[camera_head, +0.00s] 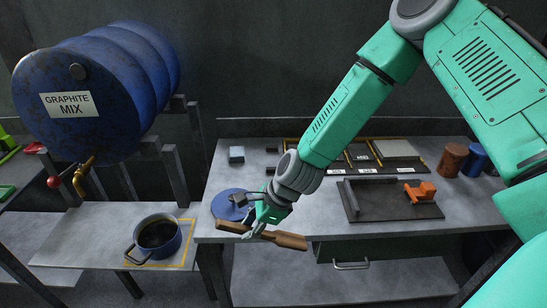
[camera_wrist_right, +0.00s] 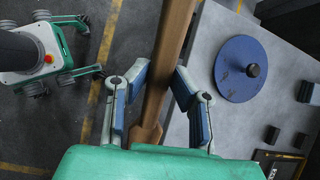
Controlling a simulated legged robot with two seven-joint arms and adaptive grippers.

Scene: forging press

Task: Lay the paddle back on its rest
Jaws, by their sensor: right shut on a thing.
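The wooden paddle (camera_head: 290,240) is in my right gripper (camera_head: 260,219), just off the front edge of the workbench. It lies roughly level, its broader end to the right. In the right wrist view the paddle (camera_wrist_right: 168,58) runs between the blue pads of my right gripper (camera_wrist_right: 160,88), which is shut on it. I cannot clearly make out the paddle's rest; small dark blocks (camera_wrist_right: 272,135) stand on the bench in the right wrist view. My left gripper is not in view.
A blue disc lid with a dark knob (camera_wrist_right: 237,69) lies on the bench behind the gripper. A dark tray (camera_head: 366,212) with an orange part (camera_head: 420,191) sits to the right. A blue pot (camera_head: 157,238) stands on the lower left table, under the graphite drum (camera_head: 112,88).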

